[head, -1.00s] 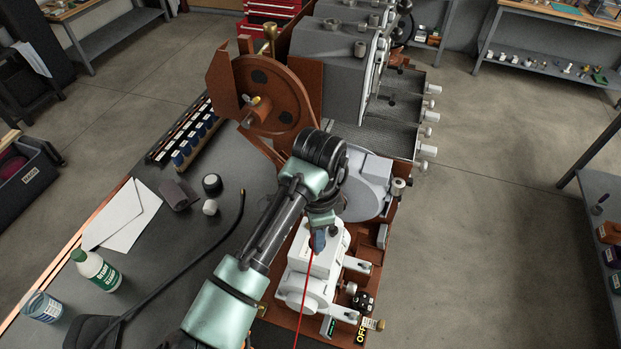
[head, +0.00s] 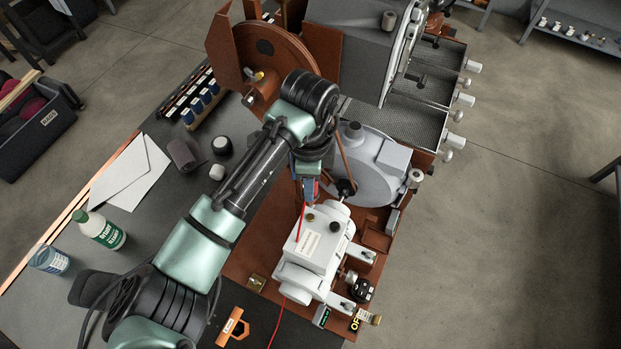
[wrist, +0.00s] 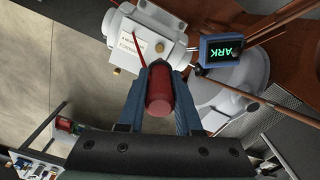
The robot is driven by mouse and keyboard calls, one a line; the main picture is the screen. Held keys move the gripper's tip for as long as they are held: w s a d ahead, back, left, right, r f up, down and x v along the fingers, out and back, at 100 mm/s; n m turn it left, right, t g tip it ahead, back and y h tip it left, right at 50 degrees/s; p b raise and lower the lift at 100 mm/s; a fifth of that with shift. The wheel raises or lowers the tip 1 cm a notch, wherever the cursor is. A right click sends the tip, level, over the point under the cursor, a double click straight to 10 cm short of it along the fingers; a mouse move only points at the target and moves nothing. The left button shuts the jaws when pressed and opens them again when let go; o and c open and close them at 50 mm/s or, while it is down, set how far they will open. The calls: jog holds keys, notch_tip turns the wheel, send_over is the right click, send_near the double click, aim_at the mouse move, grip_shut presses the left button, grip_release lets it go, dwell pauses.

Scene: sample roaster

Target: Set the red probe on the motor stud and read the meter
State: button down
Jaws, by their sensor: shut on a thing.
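My gripper (wrist: 158,74) is shut on the red probe (wrist: 159,92), which sits between its blue fingers in the wrist view. A thin red lead (head: 301,222) hangs from the gripper across the motor in the head view. The white motor (head: 318,245) stands below and in front of the gripper, with a label and small knob-like studs (head: 334,227) on top; it also shows in the wrist view (wrist: 150,30). I cannot tell whether the probe tip touches anything. A blue-framed screen with green letters (wrist: 222,50) shows in the wrist view; I cannot tell if it is the meter.
A grey blower housing (head: 365,175) and a brown wheel (head: 270,65) stand behind the motor. A small orange holder (head: 233,327) lies front left. A bottle (head: 100,231), a blue can (head: 49,259) and white envelopes (head: 130,172) are on the bench to the left.

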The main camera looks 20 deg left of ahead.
jog(key=shift+s+f+b, duration=0.1)
jog(key=shift+f+b, duration=0.55)
jog(key=shift+f, duration=0.2)
jog(key=shift+f+b, duration=1.35)
jog(key=shift+f, duration=0.65)
jog(key=shift+f, duration=0.15)
jog(key=shift+f, duration=0.4)
notch_tip(320, 180, up, 5)
jog(key=p, duration=0.4)
jog(key=shift+r, duration=1)
